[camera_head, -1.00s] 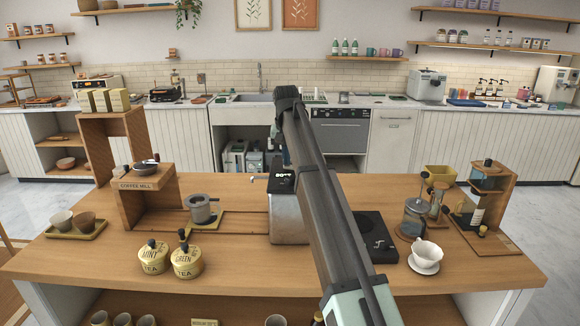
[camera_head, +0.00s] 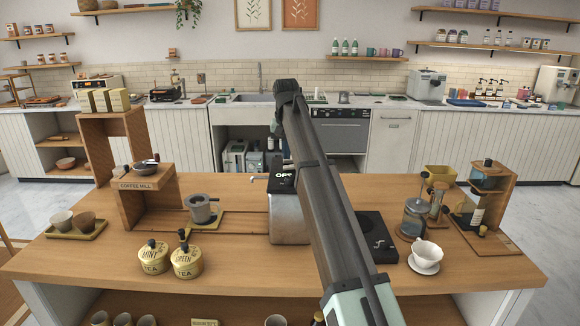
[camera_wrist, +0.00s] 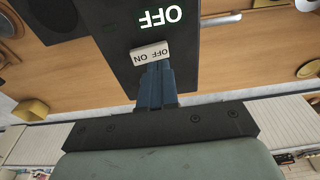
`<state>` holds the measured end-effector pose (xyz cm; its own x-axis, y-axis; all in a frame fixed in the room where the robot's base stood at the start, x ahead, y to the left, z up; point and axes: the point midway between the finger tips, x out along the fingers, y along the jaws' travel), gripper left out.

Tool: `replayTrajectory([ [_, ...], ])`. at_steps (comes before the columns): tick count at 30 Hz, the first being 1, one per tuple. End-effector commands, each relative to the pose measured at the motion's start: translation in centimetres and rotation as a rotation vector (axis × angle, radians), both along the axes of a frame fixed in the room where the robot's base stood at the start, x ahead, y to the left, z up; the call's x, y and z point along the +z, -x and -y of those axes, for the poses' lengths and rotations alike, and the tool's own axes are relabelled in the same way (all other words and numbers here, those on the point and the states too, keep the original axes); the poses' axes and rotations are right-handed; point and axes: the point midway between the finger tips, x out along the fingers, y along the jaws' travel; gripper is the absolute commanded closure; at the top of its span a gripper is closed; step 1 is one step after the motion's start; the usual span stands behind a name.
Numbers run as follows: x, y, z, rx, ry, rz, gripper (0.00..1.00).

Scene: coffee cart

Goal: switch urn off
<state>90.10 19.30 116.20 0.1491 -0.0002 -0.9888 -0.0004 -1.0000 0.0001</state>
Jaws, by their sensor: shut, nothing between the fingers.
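The urn (camera_head: 289,219) is a silver box with a black top near the middle of the counter, partly hidden by my arm. Its display (camera_head: 283,177) reads OFF. In the wrist view the urn's black top (camera_wrist: 193,85) fills the middle, with OFF lit on the display (camera_wrist: 160,17). A white rocker switch (camera_wrist: 149,53) marked OFF and ON lies below the display. In the head view my arm mostly hides the gripper.
A black scale (camera_head: 372,238) and a white cup on a saucer (camera_head: 425,257) stand right of the urn. The counter's front right (camera_head: 470,280) is clear.

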Motion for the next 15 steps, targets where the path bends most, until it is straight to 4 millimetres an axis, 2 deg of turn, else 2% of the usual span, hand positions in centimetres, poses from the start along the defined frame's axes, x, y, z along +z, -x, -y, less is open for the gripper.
replayTrajectory([
  [15, 3.4, -0.1, 0.0, 0.000, 0.000, 0.001, 1.00],
])
